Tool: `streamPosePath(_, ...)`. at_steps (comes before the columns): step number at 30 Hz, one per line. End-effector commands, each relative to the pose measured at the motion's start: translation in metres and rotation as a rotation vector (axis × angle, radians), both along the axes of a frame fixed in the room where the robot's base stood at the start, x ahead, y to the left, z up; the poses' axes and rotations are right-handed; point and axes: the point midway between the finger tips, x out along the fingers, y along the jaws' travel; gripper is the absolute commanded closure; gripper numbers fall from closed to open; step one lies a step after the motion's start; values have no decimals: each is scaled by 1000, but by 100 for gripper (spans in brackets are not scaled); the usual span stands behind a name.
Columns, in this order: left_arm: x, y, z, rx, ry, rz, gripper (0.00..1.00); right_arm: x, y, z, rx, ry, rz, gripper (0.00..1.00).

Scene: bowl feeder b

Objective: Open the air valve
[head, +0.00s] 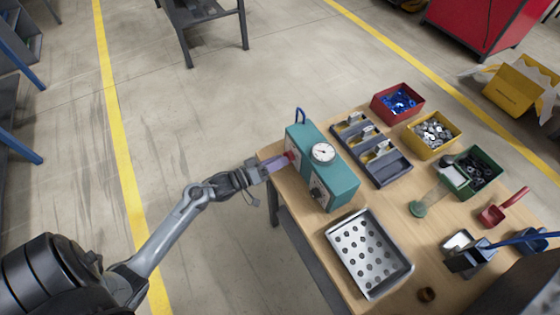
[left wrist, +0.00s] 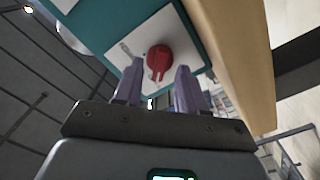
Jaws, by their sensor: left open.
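The air valve appears as a red knob (left wrist: 160,60) on a white plate on the side of a teal box (head: 330,172). The red knob (head: 290,156) is small and partly covered in the head view. My left gripper (head: 276,163) reaches in from the left at that side of the box. In the left wrist view my left gripper (left wrist: 158,78) is open, its two purple fingers apart, with the knob seen between and just beyond the tips. I cannot tell whether a finger touches it. My right gripper is not in view.
Red, yellow and green part bins (head: 422,98) stand farther right. Floor left of the table is clear.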

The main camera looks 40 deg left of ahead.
Motion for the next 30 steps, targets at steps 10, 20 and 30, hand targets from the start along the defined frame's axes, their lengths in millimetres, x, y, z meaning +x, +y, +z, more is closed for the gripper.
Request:
streamPosePath(10,11,-4,0,0,1,0,60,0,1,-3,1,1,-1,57)
streamPosePath(20,10,-4,0,0,0,0,89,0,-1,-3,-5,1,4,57)
streamPosePath(30,10,-4,0,7,-2,0,100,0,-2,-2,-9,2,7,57)
